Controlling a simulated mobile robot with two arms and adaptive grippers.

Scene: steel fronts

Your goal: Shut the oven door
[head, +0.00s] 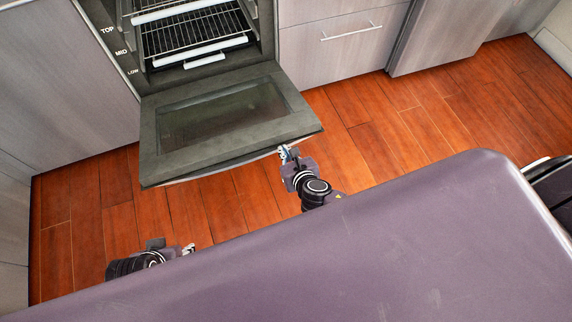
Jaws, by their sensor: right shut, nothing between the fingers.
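The oven door (225,116) is a dark panel with a window, folded down and wide open in front of the oven (200,38). Racks show inside the oven cavity. My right gripper (285,151) is shut and empty at the door's outer edge, near its right corner. Its fingertips overlap the edge in the picture; I cannot tell whether they touch the door or its handle, which is mostly hidden under the edge. My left gripper (189,248) is low on the left, over the floor and apart from the door. Its fingers are too small to read.
Grey cabinet fronts (60,90) stand left of the oven, and a drawer with a bar handle (347,32) is to its right. The wooden floor (400,110) is clear to the right of the door. A dark object (553,190) is at the right edge.

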